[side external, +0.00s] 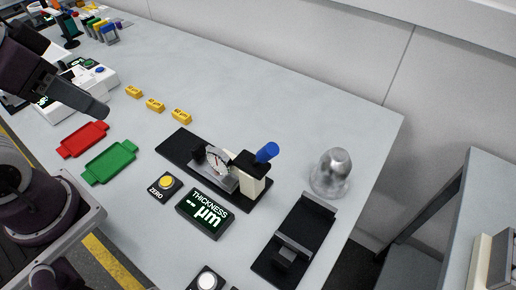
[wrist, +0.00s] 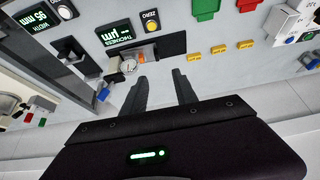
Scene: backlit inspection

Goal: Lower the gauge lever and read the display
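The thickness gauge (side external: 221,172) stands on a black base, with a round dial and a cream block. Its blue lever (side external: 267,152) sticks up at a tilt from the top. In the wrist view the gauge dial (wrist: 129,66) and blue lever (wrist: 103,93) show left of my fingers. The display (side external: 204,213) reads "THICKNESS -- µm" and also shows in the wrist view (wrist: 115,34). My gripper (wrist: 159,75) is open, with nothing between its fingers. In the side view my dark arm end is at the upper left, apart from the gauge.
A ZERO button (side external: 165,183) sits beside the display. Red (side external: 84,139) and green (side external: 110,162) trays and three yellow blocks (side external: 155,104) lie to the left. A silver dome (side external: 331,172) and a black fixture (side external: 296,240) stand right. The table behind the gauge is clear.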

